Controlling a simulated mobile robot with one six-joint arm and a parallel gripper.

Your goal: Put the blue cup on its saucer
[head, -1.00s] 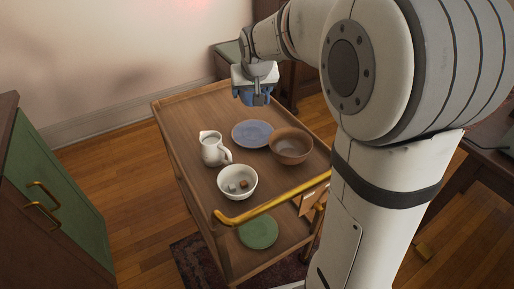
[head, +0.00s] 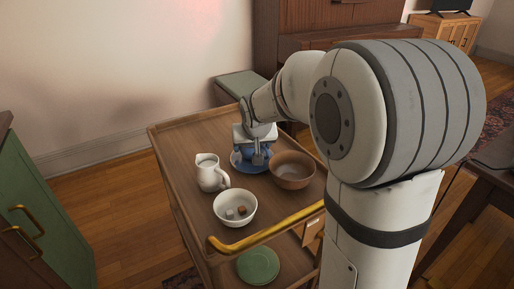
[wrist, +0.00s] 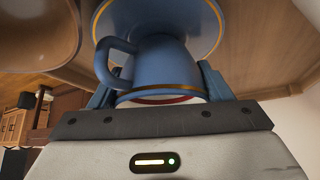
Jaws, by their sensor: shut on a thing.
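The blue cup (wrist: 160,62), with a gold rim line and a handle on the left, shows in the wrist view between the fingers. My gripper (head: 257,155) is shut on it; in the head view the cup is mostly hidden behind the gripper. The blue saucer (head: 243,168) lies on the wooden trolley top, directly under the gripper, partly covered. In the wrist view the gold-edged saucer (wrist: 207,28) is right behind the cup's base. The cup is over the saucer; I cannot tell whether they touch.
On the trolley top (head: 185,140), a brown bowl (head: 293,172) stands close right of the saucer, a white jug (head: 209,174) to the left, and a white bowl with small cubes (head: 235,208) nearer. A gold handle (head: 265,231) crosses the near edge. A green plate (head: 258,265) sits below.

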